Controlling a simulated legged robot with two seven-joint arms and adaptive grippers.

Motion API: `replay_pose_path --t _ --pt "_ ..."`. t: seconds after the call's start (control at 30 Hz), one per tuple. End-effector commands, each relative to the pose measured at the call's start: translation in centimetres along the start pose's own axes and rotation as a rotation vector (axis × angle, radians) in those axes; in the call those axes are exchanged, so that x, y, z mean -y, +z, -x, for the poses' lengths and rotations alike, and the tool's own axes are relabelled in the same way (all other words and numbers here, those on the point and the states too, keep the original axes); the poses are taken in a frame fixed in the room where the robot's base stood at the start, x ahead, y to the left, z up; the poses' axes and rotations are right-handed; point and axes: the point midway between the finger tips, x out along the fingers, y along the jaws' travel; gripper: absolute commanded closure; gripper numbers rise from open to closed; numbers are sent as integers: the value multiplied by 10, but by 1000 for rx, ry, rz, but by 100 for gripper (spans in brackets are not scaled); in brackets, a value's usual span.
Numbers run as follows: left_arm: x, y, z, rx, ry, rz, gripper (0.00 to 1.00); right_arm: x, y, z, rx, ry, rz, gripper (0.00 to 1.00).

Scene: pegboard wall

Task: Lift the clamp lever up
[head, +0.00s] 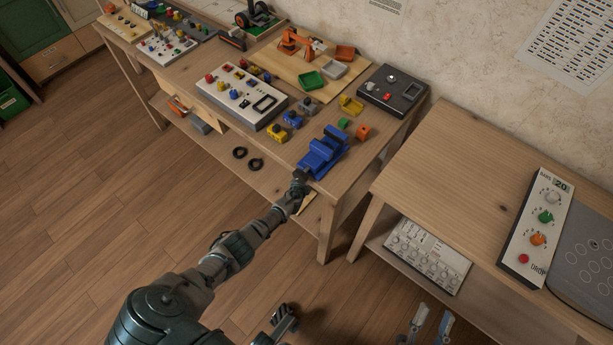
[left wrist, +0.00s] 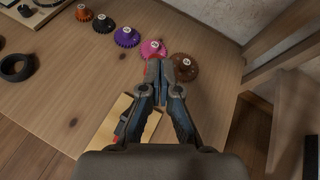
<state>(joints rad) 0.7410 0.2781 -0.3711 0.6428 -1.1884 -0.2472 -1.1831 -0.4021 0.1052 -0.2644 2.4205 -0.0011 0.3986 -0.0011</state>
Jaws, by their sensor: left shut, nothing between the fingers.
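My left arm reaches from the lower left of the head view to the bench's front edge, where its gripper (head: 300,178) is small, just below a blue vise (head: 324,152). In the left wrist view the left gripper (left wrist: 170,68) is shut and empty, its tips together. That may belong to the clamp; the lever is not clearly seen. My right gripper (head: 430,325) shows at the bottom of the head view, fingers apart, empty.
Pink (left wrist: 152,49), brown (left wrist: 184,66) and other toothed knobs stand beyond the left gripper. A black ring (left wrist: 16,67) lies at the left. The workbench (head: 290,155) holds panels and small parts; a second table (head: 450,180) stands to its right.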

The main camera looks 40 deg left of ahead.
Motion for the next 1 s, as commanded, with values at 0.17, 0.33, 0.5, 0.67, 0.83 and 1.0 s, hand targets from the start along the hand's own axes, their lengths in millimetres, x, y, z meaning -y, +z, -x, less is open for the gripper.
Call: replay_pose_path --t 0.17,0.33,0.5,0.67,0.83,1.0 --pt "2 1 -6 0 1 -1 100 1 -7 2 -55 -1 -5 60" --pt "4 3 -8 0 0 0 100 1 -11 3 -83 -1 -7 60" --pt "6 4 -9 2 -2 2 100 1 -11 2 -89 -1 -8 60" --pt "7 6 -10 3 -4 2 100 1 -11 2 -89 -1 -8 60" --pt "7 7 -10 5 -5 3 100 1 -11 2 -89 -1 -8 60" --pt "5 11 -7 7 -5 3 100 0 -7 -1 -50 0 -3 60"
